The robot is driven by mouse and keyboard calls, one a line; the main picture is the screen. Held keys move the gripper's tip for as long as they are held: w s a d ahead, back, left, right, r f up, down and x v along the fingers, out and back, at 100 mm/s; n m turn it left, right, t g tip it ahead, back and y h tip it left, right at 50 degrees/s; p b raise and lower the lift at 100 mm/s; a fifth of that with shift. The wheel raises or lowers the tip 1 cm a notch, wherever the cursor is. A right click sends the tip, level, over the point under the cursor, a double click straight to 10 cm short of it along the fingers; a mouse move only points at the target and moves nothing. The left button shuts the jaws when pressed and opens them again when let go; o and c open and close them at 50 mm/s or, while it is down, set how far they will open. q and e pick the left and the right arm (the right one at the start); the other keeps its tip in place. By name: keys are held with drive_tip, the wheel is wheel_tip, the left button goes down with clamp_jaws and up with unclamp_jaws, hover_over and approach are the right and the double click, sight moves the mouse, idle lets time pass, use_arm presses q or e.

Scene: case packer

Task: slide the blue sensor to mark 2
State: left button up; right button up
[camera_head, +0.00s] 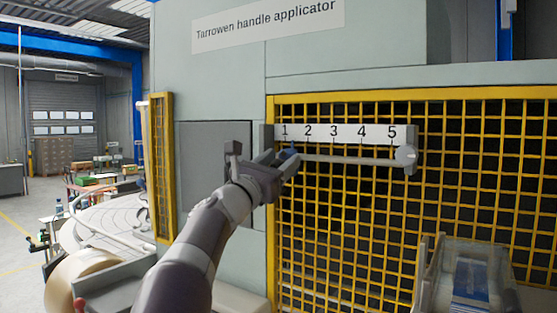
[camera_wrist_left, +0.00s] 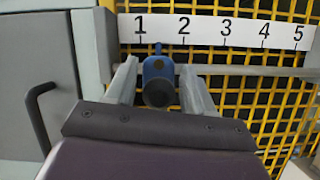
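The blue sensor (camera_wrist_left: 158,72) sits on a horizontal grey rail (camera_wrist_left: 245,71) under a white scale numbered 1 to 5 (camera_wrist_left: 215,29). Its top tab lies between marks 1 and 2 in the left wrist view. In the head view the sensor (camera_head: 291,152) is mostly hidden by my left gripper (camera_head: 281,160) and shows nearer mark 1. The gripper's two fingers stand on either side of the sensor, with a narrow gap seen at each side. My left gripper (camera_wrist_left: 159,75) is open around it. My right gripper is out of view.
A yellow mesh guard (camera_head: 340,220) stands close behind the rail. A grey door with a dark handle (camera_wrist_left: 38,110) is left of the gripper. A clear-sided bin (camera_head: 470,285) stands at lower right.

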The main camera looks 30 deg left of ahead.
use_arm(q)
drive_tip(key=shift+w, duration=0.1)
clamp_jaws()
drive_tip(key=d+b, duration=0.2)
drive_tip(key=d, duration=0.1)
drive_tip(key=shift+d+f, duration=0.1)
drive_tip(key=shift+d, duration=0.3)
drive_tip(key=shift+o, duration=1.3)
unclamp_jaws()
drive_tip(key=shift+a, duration=0.1)
drive_tip(key=b+v, duration=0.8)
drive_tip(key=v, duration=0.4)
drive_tip(key=shift+f, duration=0.35)
drive_tip(key=shift+a, duration=0.1)
